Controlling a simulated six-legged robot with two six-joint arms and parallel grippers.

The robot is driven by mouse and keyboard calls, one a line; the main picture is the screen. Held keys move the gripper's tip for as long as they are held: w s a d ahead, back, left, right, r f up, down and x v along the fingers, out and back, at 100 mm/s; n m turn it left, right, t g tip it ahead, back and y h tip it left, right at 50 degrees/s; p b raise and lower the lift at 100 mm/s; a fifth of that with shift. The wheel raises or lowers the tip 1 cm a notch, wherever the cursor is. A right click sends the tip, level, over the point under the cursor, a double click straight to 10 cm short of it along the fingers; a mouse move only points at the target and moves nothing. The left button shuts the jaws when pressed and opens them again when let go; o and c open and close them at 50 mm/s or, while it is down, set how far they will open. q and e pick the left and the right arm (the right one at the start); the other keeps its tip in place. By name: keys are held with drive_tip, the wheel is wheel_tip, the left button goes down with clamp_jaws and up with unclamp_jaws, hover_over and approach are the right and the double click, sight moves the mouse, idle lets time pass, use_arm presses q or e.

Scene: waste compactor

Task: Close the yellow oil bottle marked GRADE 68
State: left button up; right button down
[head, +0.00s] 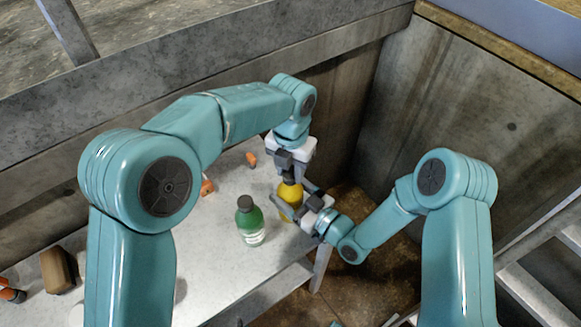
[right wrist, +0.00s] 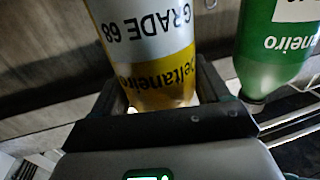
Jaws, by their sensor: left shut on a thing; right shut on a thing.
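The yellow bottle (head: 290,203) stands near the table's right edge. In the right wrist view its white label reads GRADE 68 (right wrist: 150,35), upside down in the picture. My right gripper (head: 298,211) is shut around the bottle's body from the right; its fingers also show on both sides of it in the right wrist view (right wrist: 162,92). My left gripper (head: 289,174) points down right over the bottle's top and is shut on what seems to be its dark cap, mostly hidden by the fingers. I cannot tell how far the cap is seated on the neck.
A green bottle (head: 249,224) with a dark cap stands just left of the yellow one and also shows in the right wrist view (right wrist: 275,50). Small orange objects (head: 207,187) and a brown object (head: 57,270) are on the grey table (head: 225,290). Concrete walls (head: 465,110) stand behind.

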use_arm(q)
drive_tip(key=o, duration=1.1)
drive_tip(key=shift+r, duration=2.25)
drive_tip(key=shift+c, duration=0.4)
